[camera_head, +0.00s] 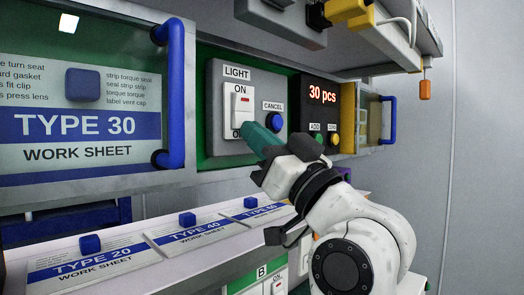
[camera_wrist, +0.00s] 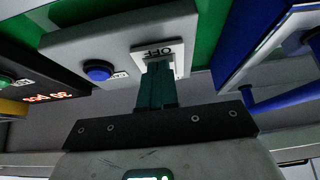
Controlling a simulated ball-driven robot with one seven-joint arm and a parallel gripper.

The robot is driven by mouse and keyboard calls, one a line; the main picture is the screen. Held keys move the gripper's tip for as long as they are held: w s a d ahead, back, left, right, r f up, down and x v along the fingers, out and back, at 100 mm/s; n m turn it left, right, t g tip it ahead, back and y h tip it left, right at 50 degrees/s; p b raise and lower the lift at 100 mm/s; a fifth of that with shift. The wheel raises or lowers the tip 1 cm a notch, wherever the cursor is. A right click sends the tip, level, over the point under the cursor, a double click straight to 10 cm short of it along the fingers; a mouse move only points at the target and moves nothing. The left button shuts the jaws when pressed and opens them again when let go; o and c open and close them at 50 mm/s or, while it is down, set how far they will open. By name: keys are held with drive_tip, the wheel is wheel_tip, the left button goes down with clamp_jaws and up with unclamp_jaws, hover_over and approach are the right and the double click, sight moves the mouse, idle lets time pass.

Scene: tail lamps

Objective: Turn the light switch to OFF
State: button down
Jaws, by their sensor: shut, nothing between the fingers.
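The light switch (camera_head: 241,102) is a white rocker on a grey panel under the word LIGHT. ON is printed above it, and a small red mark shows on its upper part. The lettering below it is partly hidden by my gripper (camera_head: 247,130). The fingers hide most of the rocker in the wrist view.
A blue CANCEL button (camera_head: 274,121) sits right of the switch, beside a black counter display (camera_head: 315,102) reading 30 pcs. A framed TYPE 30 sheet (camera_head: 75,125) with a blue handle (camera_head: 174,95) is at left. A sloped shelf of work sheets (camera_head: 130,252) lies below.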

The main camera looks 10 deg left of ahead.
drive_tip(key=y+b, duration=0.1)
drive_tip(key=b, duration=0.1)
drive_tip(key=f+t+y+b, duration=0.1)
drive_tip(key=b, duration=0.2)
drive_tip(key=shift+w+a, duration=0.35)
drive_tip(key=shift+a, duration=0.05)
drive_tip(key=shift+a, duration=0.1)
